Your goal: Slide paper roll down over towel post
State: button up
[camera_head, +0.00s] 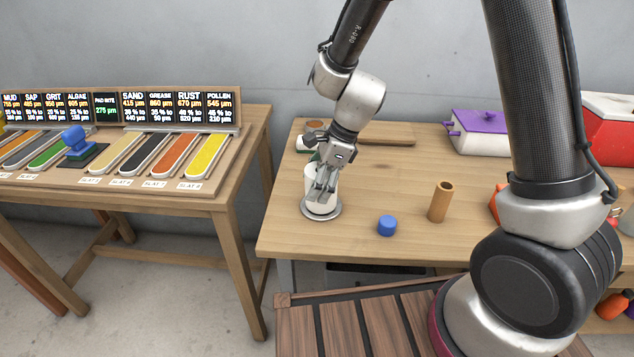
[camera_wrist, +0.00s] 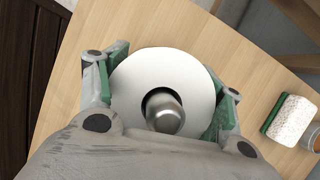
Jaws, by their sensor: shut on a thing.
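The white paper roll (camera_head: 312,178) stands upright at the left front of the wooden workbench, over the round metal base (camera_head: 307,211) of the towel post. In the wrist view, the roll's white end face (camera_wrist: 185,70) shows, with the towel post's silver rounded tip (camera_wrist: 164,112) inside its hole, close to the hole's lower edge. My gripper (camera_head: 323,190) is shut on the roll, its green-padded fingers (camera_wrist: 166,100) on opposite sides. The roll's lower end is close to the base; I cannot tell whether they touch.
A blue cylinder (camera_head: 387,225) and a brown tube (camera_head: 440,202) stand right of the post. A white-and-green block (camera_wrist: 289,118) lies near the roll. A purple-lidded box (camera_head: 482,132) and a red cooler (camera_head: 608,125) stand further right.

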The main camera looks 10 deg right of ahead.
jog(key=shift+f, duration=0.25)
jog(key=o, duration=1.5)
jog(key=s+d+r+n+t+h, duration=0.1)
jog(key=s+d+r+n+t, duration=0.1)
jog(key=s+d+r+n, duration=0.6)
jog(key=s+d+r+n+t+h, duration=0.1)
jog(key=d+r+n, duration=0.4)
jog(key=d+r, duration=0.75)
jog(key=s+d+r+n+h, duration=0.1)
jog(key=s+d, duration=0.2)
jog(key=s+d+r+n, duration=0.1)
jog(key=s+d+n, duration=0.1)
jog(key=s, duration=0.1)
jog(key=s+d+r+n+t+h, duration=0.1)
jog(key=s+d+r+n, duration=0.1)
jog(key=s+d, duration=0.1)
jog(key=shift+s+d+h, duration=0.3)
jog(key=shift+s, duration=0.1)
